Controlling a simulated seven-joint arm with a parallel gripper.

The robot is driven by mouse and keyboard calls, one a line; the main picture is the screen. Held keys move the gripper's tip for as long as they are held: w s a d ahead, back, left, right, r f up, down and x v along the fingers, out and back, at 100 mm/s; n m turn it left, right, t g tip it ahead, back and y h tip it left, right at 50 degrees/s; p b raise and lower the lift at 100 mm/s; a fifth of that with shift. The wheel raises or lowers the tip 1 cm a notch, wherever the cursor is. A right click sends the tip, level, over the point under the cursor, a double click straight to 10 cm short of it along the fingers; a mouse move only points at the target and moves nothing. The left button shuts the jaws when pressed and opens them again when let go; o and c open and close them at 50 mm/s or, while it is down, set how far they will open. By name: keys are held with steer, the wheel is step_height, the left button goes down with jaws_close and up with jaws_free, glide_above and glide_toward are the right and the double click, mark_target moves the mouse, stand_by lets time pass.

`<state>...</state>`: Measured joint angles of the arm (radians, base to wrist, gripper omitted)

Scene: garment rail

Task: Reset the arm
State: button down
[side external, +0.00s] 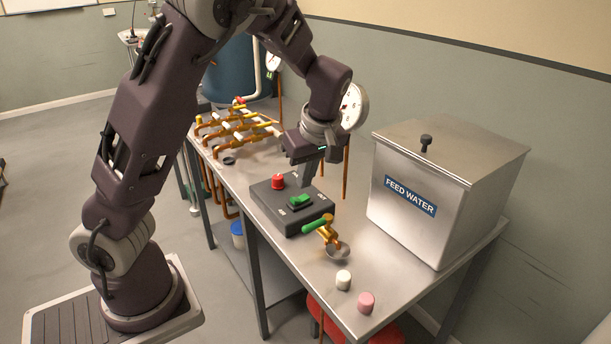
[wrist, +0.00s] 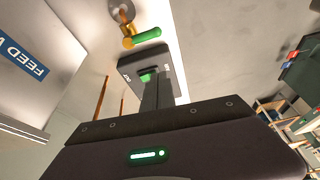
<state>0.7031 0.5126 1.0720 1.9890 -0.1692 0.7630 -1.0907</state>
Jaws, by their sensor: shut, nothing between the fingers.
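My gripper (side external: 307,180) is shut and empty. In the side external view it points down just above the back part of a dark control box (side external: 264,206), which has a red button (side external: 278,182) and a green switch (side external: 300,201). I cannot tell whether the fingertips touch the box. In the wrist view my shut fingers (wrist: 157,92) reach toward the box (wrist: 150,60) and partly cover the green switch (wrist: 147,76). My arm is bent over the metal table (side external: 385,290).
A steel feed water tank (side external: 440,190) stands right of the box. A brass valve with a green handle (side external: 316,224) is in front. White (side external: 343,280) and pink (side external: 366,301) pieces sit near the table's front edge. Brass pipework (side external: 235,128) and a gauge (side external: 353,106) are behind.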

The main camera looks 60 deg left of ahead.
steer(key=shift+r, duration=0.1)
steer(key=s+d+r+m+t+h, duration=0.1)
steer(key=s+d+r+m, duration=0.2)
steer(key=s+m, duration=0.2)
steer(key=s+d+r+m+t+h, duration=0.1)
steer(key=s+d+r+m, duration=0.3)
steer(key=s, duration=0.5)
steer(key=s+d+r+m+t+h, duration=0.2)
steer(key=s+d+r+m+t, duration=0.1)
steer(key=s+m, duration=0.3)
steer(key=shift+s+d+r+m, duration=0.25)
steer(key=shift+s+d+m, duration=0.15)
steer(key=shift+m, duration=0.6)
